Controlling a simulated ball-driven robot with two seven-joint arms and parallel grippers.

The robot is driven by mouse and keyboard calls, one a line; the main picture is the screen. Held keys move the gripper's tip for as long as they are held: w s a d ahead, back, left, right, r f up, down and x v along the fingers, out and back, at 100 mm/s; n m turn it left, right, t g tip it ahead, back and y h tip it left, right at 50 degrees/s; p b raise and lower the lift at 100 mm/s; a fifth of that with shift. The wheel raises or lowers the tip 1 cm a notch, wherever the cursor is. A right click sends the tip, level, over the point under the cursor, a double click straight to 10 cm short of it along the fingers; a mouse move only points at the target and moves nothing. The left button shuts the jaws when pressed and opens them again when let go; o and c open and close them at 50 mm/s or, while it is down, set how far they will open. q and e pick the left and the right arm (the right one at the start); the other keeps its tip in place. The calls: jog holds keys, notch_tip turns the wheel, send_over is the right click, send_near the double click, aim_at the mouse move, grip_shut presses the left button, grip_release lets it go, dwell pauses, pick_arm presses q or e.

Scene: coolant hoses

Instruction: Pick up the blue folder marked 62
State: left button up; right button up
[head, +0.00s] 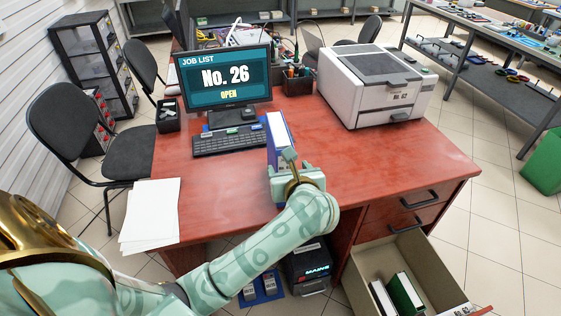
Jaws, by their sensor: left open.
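My right gripper is not in view.
An open drawer (361,284) at lower right holds a green folder (405,294) and white ones. The desk's front right is clear.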

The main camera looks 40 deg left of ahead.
pick_arm(q)
jog(key=b+x, duration=0.1)
jog(key=x, duration=0.6)
jog(key=shift+a+r+b, duration=0.2)
jog(key=shift+a+b, duration=0.1)
jog(key=shift+b, duration=0.05)
jog(key=shift+r, duration=0.1)
jog(key=c, duration=1.3)
